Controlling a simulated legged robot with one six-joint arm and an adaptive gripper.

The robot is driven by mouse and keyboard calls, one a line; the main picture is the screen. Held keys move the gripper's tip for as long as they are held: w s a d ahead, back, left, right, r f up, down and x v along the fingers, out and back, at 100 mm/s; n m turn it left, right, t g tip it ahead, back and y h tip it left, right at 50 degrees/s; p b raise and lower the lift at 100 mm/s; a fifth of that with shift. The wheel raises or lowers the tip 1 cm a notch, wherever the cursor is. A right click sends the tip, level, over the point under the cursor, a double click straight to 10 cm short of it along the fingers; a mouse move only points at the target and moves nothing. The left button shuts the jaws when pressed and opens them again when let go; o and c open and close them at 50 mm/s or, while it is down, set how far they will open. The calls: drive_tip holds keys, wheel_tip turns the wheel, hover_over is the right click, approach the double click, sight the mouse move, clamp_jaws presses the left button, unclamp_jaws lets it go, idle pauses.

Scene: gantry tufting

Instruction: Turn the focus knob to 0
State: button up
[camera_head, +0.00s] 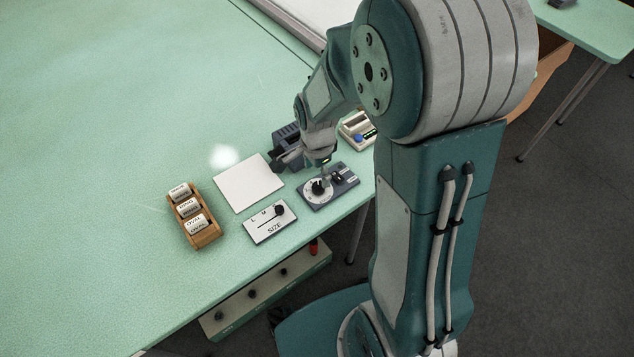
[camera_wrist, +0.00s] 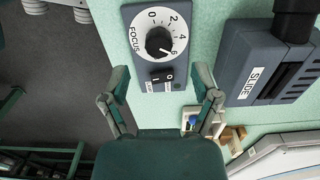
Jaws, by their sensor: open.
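The focus knob (camera_wrist: 158,41) is a black round knob on a white dial marked 0, 2, 4, 6, set in a grey panel (camera_wrist: 133,73) lettered FOCUS. Its pointer appears to be turned toward the 6. In the head view the knob (camera_head: 319,187) sits on the panel near the table's front edge, partly under my arm. My gripper (camera_wrist: 164,88) is open and empty, its two fingers apart on either side of the panel's lower end, below the knob in the wrist view. It also shows in the head view (camera_head: 322,166), above the panel's back side.
A rocker switch (camera_wrist: 162,76) sits on the same panel. A grey SLIDE box (camera_wrist: 243,88) stands close to the right in the wrist view. In the head view, a SIZE slider plate (camera_head: 262,232), white sheet (camera_head: 248,183) and wooden rack (camera_head: 208,236) lie left. Open green tabletop (camera_head: 90,150) lies beyond.

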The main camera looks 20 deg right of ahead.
sight(318, 185)
wheel_tip(318, 185, down, 4)
drive_tip(key=shift+d+f, duration=0.35)
drive_tip(key=shift+f, duration=0.35)
drive_tip(key=shift+a, duration=0.15)
drive_tip(key=c, duration=0.4)
clamp_jaws()
